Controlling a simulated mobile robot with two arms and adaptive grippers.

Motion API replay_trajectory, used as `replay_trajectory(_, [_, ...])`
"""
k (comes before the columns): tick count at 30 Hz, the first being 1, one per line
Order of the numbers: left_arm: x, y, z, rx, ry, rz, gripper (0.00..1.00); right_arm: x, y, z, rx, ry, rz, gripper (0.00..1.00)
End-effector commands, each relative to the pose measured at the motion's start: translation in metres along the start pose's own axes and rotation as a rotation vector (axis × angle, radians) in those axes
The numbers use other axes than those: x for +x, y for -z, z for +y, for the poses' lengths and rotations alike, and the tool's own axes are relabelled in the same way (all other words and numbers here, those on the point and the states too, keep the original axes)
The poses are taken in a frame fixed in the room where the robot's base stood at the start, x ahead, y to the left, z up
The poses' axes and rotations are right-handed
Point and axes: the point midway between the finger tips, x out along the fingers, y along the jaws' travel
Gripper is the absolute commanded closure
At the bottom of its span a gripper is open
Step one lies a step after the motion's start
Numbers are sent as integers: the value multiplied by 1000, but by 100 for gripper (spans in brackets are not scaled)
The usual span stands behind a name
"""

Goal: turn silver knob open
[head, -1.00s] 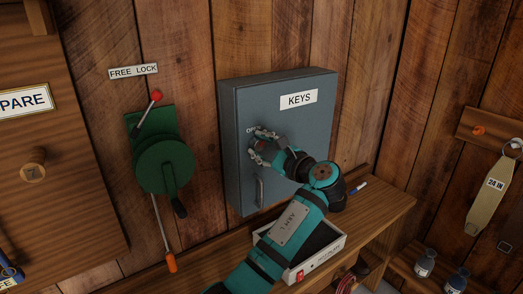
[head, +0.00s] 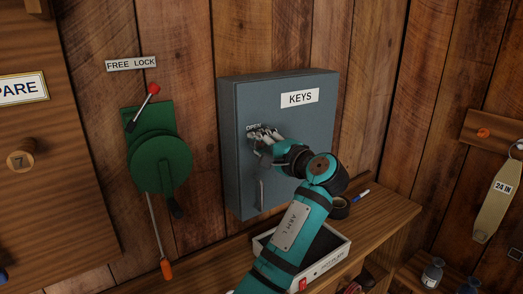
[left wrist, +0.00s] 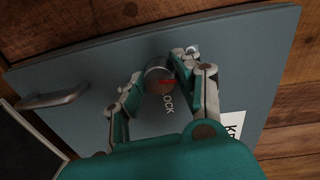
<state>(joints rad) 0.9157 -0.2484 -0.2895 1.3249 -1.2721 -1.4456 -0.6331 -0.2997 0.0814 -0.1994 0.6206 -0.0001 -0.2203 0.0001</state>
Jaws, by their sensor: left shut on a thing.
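The grey-blue key cabinet (head: 290,115) with a KEYS label hangs on the plank wall; its door is closed. The silver knob (left wrist: 155,77) shows in the left wrist view, with a red mark pointing right across its face. The knob is mostly hidden in the head view. My right gripper is not in view.
A bar handle (head: 260,195) is on the door below the knob. A green crank device (head: 158,150) with levers is left of the cabinet. A wooden bench (head: 385,212) below holds a white tray (head: 335,262), a tape roll and a pen, close under my arm.

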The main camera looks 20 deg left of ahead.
Motion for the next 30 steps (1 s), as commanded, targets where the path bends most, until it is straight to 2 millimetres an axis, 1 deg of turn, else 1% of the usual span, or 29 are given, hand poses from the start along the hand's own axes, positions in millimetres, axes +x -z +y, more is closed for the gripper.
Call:
replay_trajectory(1, [0,0,0,-23,3,1,99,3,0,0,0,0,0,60])
replay_trajectory(9, [0,0,-1,-91,2,6,99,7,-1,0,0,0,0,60])
replay_trajectory(23, [0,0,-2,-102,2,6,99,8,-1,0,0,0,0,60])
replay_trajectory(24, [0,0,-2,-101,2,6,63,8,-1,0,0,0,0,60])
replay_trajectory(28, [0,0,-1,-100,1,6,46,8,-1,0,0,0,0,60])
replay_trajectory(29, [0,0,-1,-100,1,6,44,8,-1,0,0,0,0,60])
replay_trajectory(30, [0,0,-1,-100,1,6,44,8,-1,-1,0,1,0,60])
